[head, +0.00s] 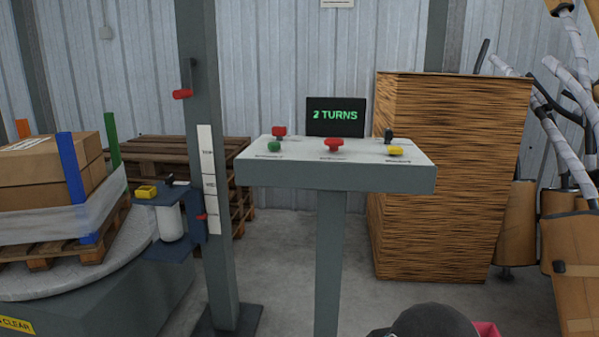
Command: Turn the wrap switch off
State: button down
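A grey control console (300,178) stands on a post in the middle of the head view. Its top carries a red knob (279,131) at back left, a green button (273,147) at front left, a red mushroom button (333,144) in the middle, a black knob or switch (388,134) at back right and a yellow button (396,151) at front right. Their labels are too small to read, so I cannot tell which is the wrap switch or its position. A dark screen (336,116) behind them reads "2 TURNS" in green. My gripper's fingers are not visible.
Left of the console stands a grey mast (205,90) with a film roll (171,222) on a carriage. Further left, wrapped boxes (40,165) sit on a round turntable (60,285). A wooden crate (450,180) and wrapped mufflers (570,150) stand at right.

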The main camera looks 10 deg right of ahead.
aim_at(279, 131)
jog(key=k, duration=1.2)
jog(key=u, duration=0.9)
jog(key=i, duration=2)
jog(key=z, duration=0.9)
